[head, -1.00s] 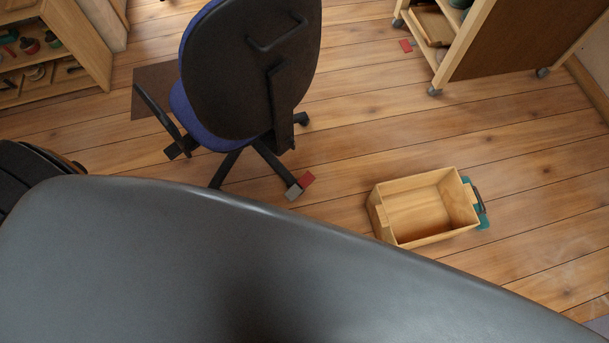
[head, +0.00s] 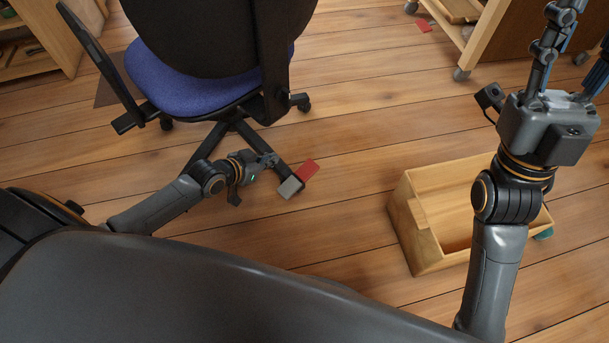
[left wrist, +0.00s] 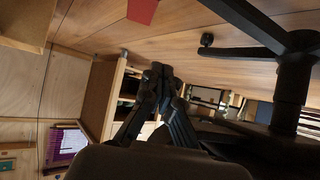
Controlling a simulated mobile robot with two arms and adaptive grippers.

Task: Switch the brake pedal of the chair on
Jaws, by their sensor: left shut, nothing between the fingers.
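The office chair (head: 205,88) with a blue seat and black back stands at the upper left in the head view. A red pedal (head: 307,169) and a grey pedal (head: 290,188) sit side by side at the end of one base leg. My left gripper (head: 272,159) is shut and empty, low beside that leg, just left of the pedals.
An open wooden box (head: 422,228) stands on the floor at right, partly behind my right arm. A wheeled wooden cabinet (head: 488,38) is at the upper right, a shelf (head: 45,45) at the upper left. Plank floor is clear between chair and box.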

